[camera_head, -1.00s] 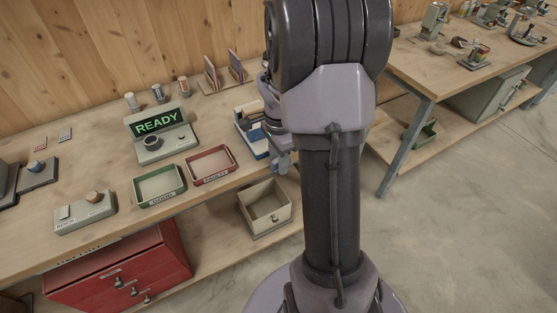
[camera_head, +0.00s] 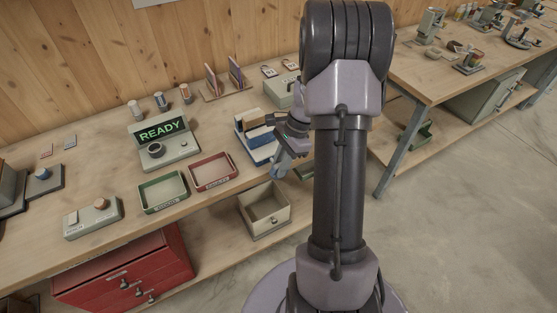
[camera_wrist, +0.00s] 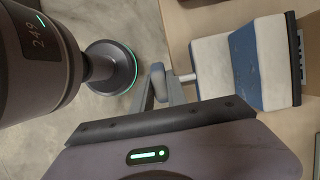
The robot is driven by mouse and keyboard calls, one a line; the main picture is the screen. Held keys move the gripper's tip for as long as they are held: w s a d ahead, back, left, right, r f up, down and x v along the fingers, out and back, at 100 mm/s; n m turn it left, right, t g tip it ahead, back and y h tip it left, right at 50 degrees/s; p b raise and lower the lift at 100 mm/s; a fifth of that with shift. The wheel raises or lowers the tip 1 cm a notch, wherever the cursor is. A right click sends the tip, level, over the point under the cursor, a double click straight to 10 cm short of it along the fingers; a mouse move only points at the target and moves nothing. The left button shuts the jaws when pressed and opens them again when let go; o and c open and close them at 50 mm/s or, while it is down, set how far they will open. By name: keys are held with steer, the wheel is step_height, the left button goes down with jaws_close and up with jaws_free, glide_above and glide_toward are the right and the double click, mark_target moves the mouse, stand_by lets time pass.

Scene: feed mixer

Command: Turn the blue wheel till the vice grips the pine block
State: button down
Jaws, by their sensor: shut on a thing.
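The vice (camera_head: 263,153), blue and pale, stands at the bench's front edge in the head view. In the wrist view its blue part (camera_wrist: 243,65) lies between two pale parts. A tan block (camera_head: 251,118), seemingly the pine block, sits at the vice's top in the head view; I cannot tell whether the jaws touch it. My gripper (camera_wrist: 160,88) is at the vice's front, shut on the wheel (camera_wrist: 157,74), which looks grey-blue and nearly edge-on at the end of a pale shaft. The fingers hide part of the wheel.
A red tray (camera_head: 233,177) and a green tray (camera_head: 143,202) lie left of the vice. A console (camera_head: 185,151) reading READY stands behind them. An open bin (camera_head: 247,226) sits on the lower shelf. A grey box (camera_head: 279,94) stands behind the vice.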

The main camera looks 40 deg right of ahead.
steer(key=shift+s+d+f+t+y+p, duration=0.1)
steer(key=shift+d+t+y+p, duration=0.1)
steer(key=shift+y+p, duration=0.5)
steer(key=shift+w+d+t+y+p, duration=0.15)
steer(key=shift+y+p, duration=0.25)
steer(key=shift+y, duration=0.65)
steer(key=shift+s+d+f+t+y+p, duration=0.15)
steer(key=shift+t+y+p, duration=0.1)
steer(key=shift+y+p, duration=0.45)
steer(key=shift+y, duration=0.35)
steer(key=c, duration=1.3)
jaws_free()
steer(key=shift+d+r, duration=0.1)
steer(key=shift+r, duration=0.05)
steer(key=p+v, duration=0.4)
steer(key=v, duration=1.3)
steer(key=shift+r, duration=0.1)
